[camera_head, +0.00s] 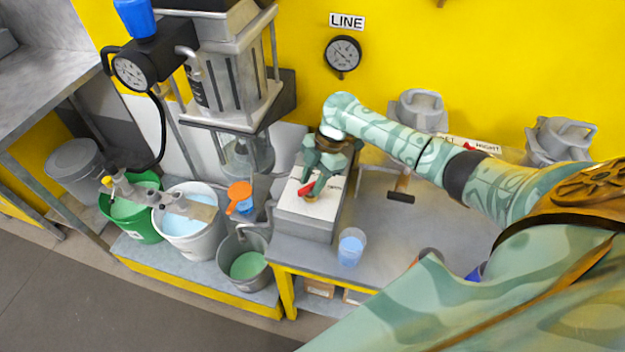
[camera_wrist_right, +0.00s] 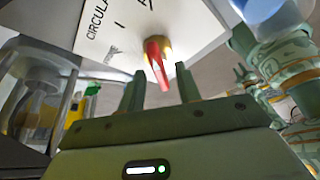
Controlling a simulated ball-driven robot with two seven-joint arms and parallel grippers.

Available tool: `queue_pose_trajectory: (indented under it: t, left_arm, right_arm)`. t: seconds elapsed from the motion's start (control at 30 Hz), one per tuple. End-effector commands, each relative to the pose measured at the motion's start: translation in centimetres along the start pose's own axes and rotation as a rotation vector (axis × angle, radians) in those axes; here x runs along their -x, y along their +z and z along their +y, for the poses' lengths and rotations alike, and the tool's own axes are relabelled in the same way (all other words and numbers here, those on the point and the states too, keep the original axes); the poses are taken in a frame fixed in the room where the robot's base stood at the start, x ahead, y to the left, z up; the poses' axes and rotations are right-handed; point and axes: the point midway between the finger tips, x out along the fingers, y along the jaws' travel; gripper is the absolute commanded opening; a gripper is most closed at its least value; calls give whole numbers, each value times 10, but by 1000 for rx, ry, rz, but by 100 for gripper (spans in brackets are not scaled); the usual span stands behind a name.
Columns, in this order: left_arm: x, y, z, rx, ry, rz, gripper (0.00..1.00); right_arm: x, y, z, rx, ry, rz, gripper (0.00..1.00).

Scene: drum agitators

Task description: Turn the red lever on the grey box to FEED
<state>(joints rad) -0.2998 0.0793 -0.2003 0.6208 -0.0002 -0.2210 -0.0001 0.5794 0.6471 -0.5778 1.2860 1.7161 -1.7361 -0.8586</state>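The grey box (camera_head: 301,226) stands on the bench at the centre of the head view, with a white label plate on top. Its red lever (camera_head: 306,188) sits on a brass-coloured hub; it also shows in the right wrist view (camera_wrist_right: 156,62). My right gripper (camera_head: 314,183) reaches down over the plate, partly covering it. In the wrist view its fingers (camera_wrist_right: 160,88) are apart, one on each side of the lever's tip, with gaps visible. The plate reads "CIRCULA…"; I cannot make out FEED. My left gripper does not show in the head view.
A cup of blue liquid (camera_head: 351,246) stands right of the box. An orange scoop (camera_head: 240,196) and a grey bucket (camera_head: 246,263) are to its left. The bench right of the cup has free room.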

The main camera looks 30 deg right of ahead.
Motion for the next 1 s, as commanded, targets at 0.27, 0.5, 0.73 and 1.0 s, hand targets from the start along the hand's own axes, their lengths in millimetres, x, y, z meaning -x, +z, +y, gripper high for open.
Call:
queue_pose_trajectory:
  t: [0.27, 0.5, 0.73, 1.0]
  left_arm:
    - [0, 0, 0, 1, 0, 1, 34]
    - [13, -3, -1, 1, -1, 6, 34]
    - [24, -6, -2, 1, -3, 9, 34]
    - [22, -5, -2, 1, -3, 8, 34]
  right_arm:
    - [0, 0, 0, 0, 0, 0, 0]
    - [5, -2, -1, -46, 18, -1, 0]
    - [2, -1, -1, -125, 51, 0, 0]
    - [1, 0, 0, -124, 51, 0, 31]
